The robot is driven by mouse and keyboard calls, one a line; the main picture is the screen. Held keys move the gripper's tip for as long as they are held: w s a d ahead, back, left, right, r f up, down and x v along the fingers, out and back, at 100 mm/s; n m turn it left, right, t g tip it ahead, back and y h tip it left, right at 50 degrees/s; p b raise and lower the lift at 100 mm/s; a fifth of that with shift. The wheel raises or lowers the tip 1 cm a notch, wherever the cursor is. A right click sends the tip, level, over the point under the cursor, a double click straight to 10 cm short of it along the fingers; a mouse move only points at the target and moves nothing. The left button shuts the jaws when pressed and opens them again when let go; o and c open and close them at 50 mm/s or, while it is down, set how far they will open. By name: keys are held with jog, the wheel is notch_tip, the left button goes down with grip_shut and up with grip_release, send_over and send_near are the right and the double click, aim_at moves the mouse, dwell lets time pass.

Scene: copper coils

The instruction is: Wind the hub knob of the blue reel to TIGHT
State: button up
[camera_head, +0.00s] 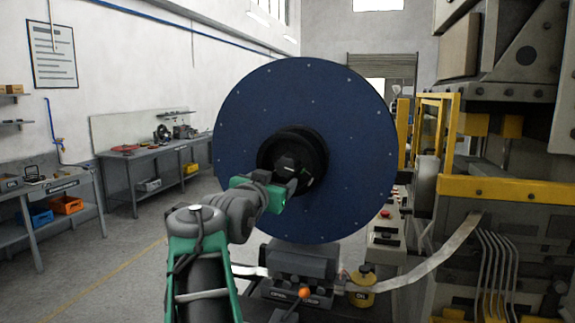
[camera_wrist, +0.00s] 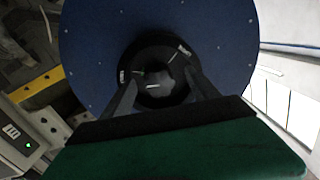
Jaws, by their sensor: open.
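The blue reel (camera_head: 345,120) is a large upright disc in the middle of the head view, and it fills the upper part of the wrist view (camera_wrist: 95,50). Its dark hub knob (camera_wrist: 160,80) sits at the centre, inside a black ring (camera_head: 318,150). My gripper (camera_head: 298,180) reaches the hub from the lower left. In the wrist view its two dark fingers (camera_wrist: 158,92) are apart, one on each side of the knob. I cannot tell whether they touch it. Small pale marks show on the hub, but their lettering is too small to read.
A grey stand (camera_head: 303,262) with an orange-tipped lever (camera_head: 304,293) is below the reel. A yellow oil can (camera_head: 360,288) stands beside it. A machine with yellow guard rails (camera_head: 510,190) is at the right. Workbenches (camera_head: 150,165) line the left wall, with open floor before them.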

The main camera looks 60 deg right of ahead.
aim_at(285, 168)
jog(key=shift+s+d+r+m+g+h+p, duration=0.15)
jog(key=shift+s+d+r+h+p, duration=0.1)
jog(key=shift+d+r, duration=0.25)
jog(key=shift+s+d+r+m+g+h+p, duration=0.15)
jog(key=shift+s+d+r, duration=0.1)
jog(key=shift+r, duration=0.45)
jog(key=d+p, duration=0.1)
jog(key=d, duration=0.3)
jog(key=w+d+p, duration=0.1)
jog(key=d, duration=0.1)
jog(key=shift+p, duration=0.35)
jog(key=shift+w+d+f, duration=0.15)
jog(key=shift+d+f, duration=0.05)
jog(key=shift+d, duration=0.1)
jog(key=shift+a, duration=0.1)
jog(key=shift+c, duration=0.2)
